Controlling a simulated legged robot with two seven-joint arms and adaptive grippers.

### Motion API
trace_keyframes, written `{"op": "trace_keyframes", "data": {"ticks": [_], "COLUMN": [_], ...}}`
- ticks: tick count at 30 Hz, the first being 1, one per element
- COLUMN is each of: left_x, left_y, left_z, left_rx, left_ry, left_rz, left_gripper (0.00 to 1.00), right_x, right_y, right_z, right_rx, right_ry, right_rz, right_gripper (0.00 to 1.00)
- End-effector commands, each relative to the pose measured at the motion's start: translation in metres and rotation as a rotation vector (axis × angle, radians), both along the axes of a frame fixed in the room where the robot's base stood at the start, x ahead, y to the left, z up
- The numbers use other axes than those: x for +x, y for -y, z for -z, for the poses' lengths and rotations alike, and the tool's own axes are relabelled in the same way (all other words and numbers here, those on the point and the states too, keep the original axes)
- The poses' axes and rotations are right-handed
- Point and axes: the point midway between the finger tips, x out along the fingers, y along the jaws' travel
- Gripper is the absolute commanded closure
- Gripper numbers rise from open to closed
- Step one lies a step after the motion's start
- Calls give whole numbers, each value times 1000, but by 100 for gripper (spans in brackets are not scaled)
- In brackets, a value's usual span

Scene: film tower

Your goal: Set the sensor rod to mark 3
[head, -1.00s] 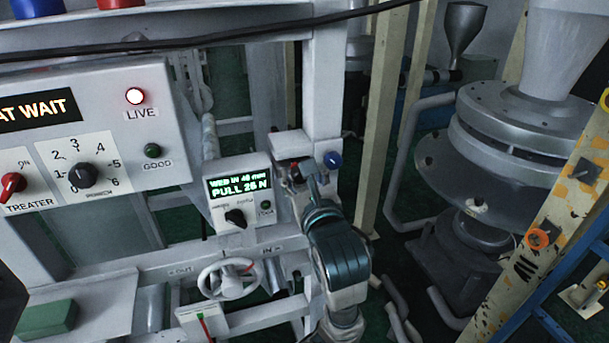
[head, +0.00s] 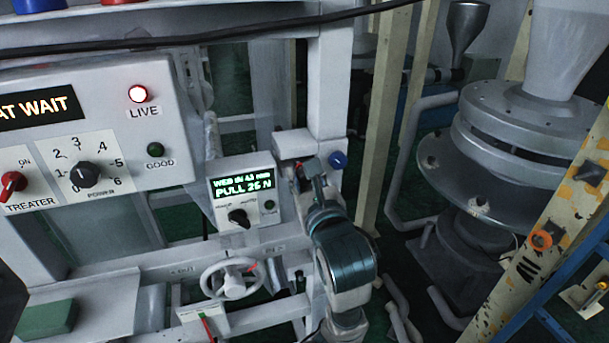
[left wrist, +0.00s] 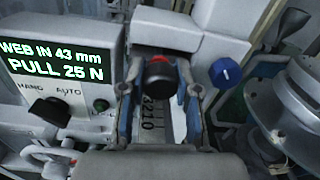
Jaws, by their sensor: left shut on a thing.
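The sensor rod's black knob (left wrist: 159,73), with red behind it, sits between the fingers of my left gripper in the left wrist view. My left gripper (left wrist: 161,86) is shut on it. A white scale (left wrist: 147,115) with the marks 3, 2, 1 and 0 runs below the knob; I cannot tell which mark the rod is at. In the head view my left gripper (head: 309,177) reaches up to the grey sensor block (head: 292,146) on the post, and hides most of the rod. My right gripper is not in view.
A display box (head: 243,197) stands left of the gripper; it reads web in 43 mm, pull 25 N in the left wrist view. A blue knob (head: 338,159) is close on the right. A handwheel (head: 233,278) is below, and a yellow post (head: 380,110) behind.

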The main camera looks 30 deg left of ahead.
Motion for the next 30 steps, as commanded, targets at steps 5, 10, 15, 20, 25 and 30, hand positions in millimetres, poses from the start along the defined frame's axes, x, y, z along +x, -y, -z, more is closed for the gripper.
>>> {"op": "trace_keyframes", "data": {"ticks": [5, 10, 15, 20, 25, 30], "left_x": [0, 0, 0, 0, 0, -7], "left_y": [2, 2, 2, 1, 1, 11], "left_z": [-3, -4, -4, -4, -2, -2], "left_rx": [6, 8, 9, 7, 5, 4], "left_ry": [7, 9, 10, 8, 5, 5], "left_rz": [5, 4, 5, 3, 3, 5], "left_gripper": [100, 100, 100, 59, 59, 59], "right_x": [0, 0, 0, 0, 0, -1], "right_y": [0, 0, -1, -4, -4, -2], "right_z": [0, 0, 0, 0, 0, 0], "right_rx": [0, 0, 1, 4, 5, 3], "right_ry": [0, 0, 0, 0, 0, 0], "right_rz": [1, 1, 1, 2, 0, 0], "right_gripper": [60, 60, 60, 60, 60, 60]}}
